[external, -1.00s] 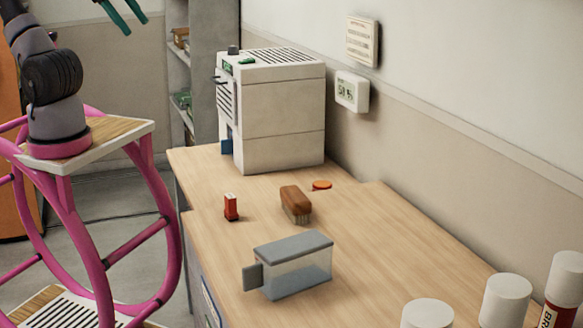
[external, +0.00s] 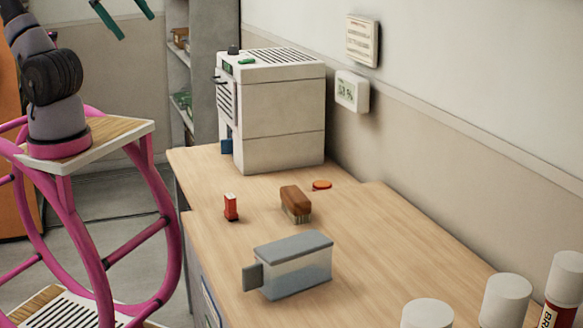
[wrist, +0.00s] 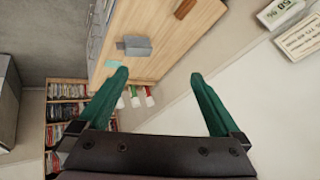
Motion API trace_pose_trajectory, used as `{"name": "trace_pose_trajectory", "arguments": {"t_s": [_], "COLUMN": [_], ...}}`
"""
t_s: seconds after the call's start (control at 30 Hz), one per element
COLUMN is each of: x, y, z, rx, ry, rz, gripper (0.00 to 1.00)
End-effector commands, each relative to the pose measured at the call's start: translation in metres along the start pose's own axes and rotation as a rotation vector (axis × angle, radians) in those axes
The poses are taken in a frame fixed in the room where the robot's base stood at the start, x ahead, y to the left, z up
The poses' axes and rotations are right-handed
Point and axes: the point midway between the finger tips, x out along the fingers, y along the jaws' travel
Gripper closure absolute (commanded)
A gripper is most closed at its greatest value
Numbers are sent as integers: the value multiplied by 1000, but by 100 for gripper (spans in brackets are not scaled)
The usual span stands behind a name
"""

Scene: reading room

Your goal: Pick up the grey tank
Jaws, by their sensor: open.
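The grey tank (external: 292,264) is a box with a grey lid, clear-looking sides and a grey tab on its left side. It stands upright on the wooden table near its front left edge. It also shows in the wrist view (wrist: 136,46), beyond and left of the fingers. My gripper (external: 132,18) is at the top left of the external view, only its green fingers showing, high and well away from the tank. In the wrist view my gripper (wrist: 160,80) has its fingers wide apart with nothing between them.
A brush (external: 295,203) with a brown back, a small red item (external: 231,207) and an orange disc (external: 322,185) lie behind the tank. A white machine (external: 272,115) stands at the table's far end. White-capped containers (external: 506,300) stand front right. The wooden table (external: 400,260) is bare right of the tank.

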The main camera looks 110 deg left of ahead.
Motion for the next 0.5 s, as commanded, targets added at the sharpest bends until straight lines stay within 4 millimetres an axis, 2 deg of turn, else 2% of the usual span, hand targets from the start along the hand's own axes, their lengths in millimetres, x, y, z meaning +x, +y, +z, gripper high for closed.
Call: {"name": "trace_pose_trajectory", "arguments": {"t_s": [0.17,0.27,0.37,0.5], "x": [2,13,31,66], "y": [-1,-3,-7,-10], "z": [-2,-10,-24,-47], "rx": [10,49,120,248], "ry": [-12,-58,-137,-270], "rz": [3,12,24,30], "gripper": [0,0,0,0]}}
